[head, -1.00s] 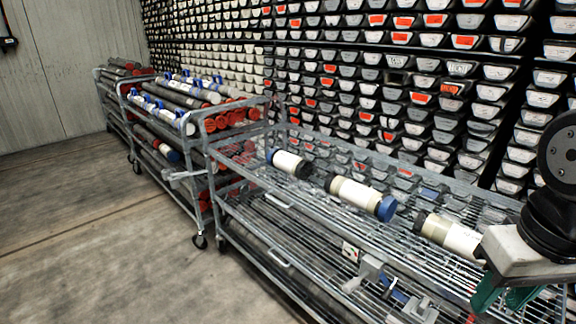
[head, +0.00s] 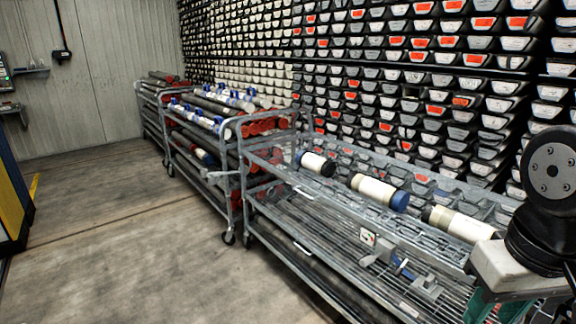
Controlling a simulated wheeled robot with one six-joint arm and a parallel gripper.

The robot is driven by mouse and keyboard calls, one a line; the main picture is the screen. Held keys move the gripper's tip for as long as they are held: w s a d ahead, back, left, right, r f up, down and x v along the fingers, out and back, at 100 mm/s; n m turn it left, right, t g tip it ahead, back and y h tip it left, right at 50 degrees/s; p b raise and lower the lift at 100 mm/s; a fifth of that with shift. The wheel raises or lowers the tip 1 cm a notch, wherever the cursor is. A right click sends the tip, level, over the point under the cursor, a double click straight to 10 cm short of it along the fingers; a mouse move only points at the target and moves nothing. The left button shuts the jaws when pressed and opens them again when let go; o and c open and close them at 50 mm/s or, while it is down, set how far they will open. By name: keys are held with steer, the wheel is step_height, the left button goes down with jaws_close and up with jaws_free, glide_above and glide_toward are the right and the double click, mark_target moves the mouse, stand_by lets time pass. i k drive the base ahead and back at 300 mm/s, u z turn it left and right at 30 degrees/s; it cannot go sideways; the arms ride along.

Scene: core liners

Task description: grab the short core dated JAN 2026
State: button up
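Three short cores lie in a row on the top shelf of the near wire cart. The far one (head: 316,163) is white with black at its right end and a dark left end. The middle one (head: 380,192) is cream with a blue cap on its right end. My gripper (head: 497,305) shows in part as green fingers at the bottom right, cut by the frame edge, apart from the cores.
The near wire cart (head: 335,215) has clamp-like tools (head: 412,275) on a lower shelf. More carts with long, red-capped cores (head: 262,127) stand behind it. A wall of stacked trays (head: 420,90) runs along the right. The floor (head: 120,230) at left is clear up to a yellow-edged blue unit (head: 14,195).

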mark_target(325, 167)
steer(key=u, duration=0.75)
steer(key=i, duration=0.85)
steer(key=u, duration=0.8)
steer(key=i, duration=0.95)
steer(key=z, duration=0.6)
steer(key=i, duration=0.95)
steer(key=z, duration=1)
steer(key=i, duration=0.7)
steer(key=z, duration=0.05)
